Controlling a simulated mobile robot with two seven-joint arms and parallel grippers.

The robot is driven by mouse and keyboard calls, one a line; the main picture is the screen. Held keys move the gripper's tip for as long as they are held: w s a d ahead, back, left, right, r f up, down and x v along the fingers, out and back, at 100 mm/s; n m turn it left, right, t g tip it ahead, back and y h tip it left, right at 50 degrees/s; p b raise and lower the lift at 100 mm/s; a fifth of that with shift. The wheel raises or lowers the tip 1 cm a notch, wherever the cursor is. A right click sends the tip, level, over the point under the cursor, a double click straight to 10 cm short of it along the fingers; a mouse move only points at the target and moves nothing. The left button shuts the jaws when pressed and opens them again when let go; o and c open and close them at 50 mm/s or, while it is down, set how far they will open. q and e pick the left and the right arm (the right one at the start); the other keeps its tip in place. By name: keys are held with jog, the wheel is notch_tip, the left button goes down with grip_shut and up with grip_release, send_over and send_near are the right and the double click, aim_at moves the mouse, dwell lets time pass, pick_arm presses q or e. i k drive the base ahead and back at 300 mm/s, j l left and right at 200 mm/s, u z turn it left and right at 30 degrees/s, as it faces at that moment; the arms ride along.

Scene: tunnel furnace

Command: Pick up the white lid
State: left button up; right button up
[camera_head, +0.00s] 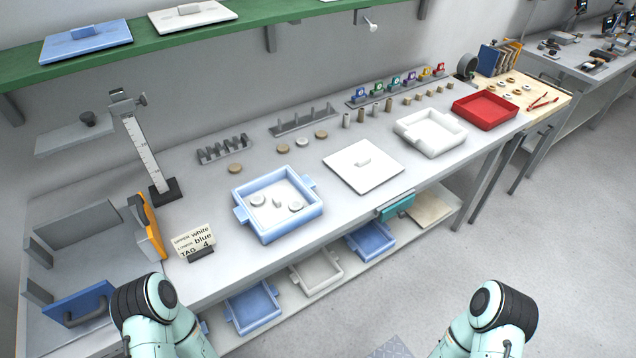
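A white lid (364,176) with a small raised handle lies flat on the grey table, between the blue box (262,222) and the white box (452,134). Another white lid (205,17) lies on the green shelf at the top, and part of a further white panel (332,1) shows at the top edge of the picture. Only parts of my two arms show at the bottom left and bottom right. Both grippers are out of the picture, and nothing of mine touches the white lid on the table.
The blue box holds a white piece and small round parts. A blue lid (108,38) lies on the green shelf (158,35). Pegs and discs stand behind the lid; a red tray (486,110) is at right. A label card (194,241) stands at the front left.

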aim_at(362, 165)
jog(key=l+u, duration=0.15)
jog(key=u, duration=0.3)
jog(key=l+u, duration=0.2)
jog(key=u, duration=0.3)
jog(key=l+u, duration=0.25)
jog(key=l, duration=0.25)
jog(key=l+u, duration=0.3)
jog(key=l, duration=0.25)
jog(key=k, duration=0.05)
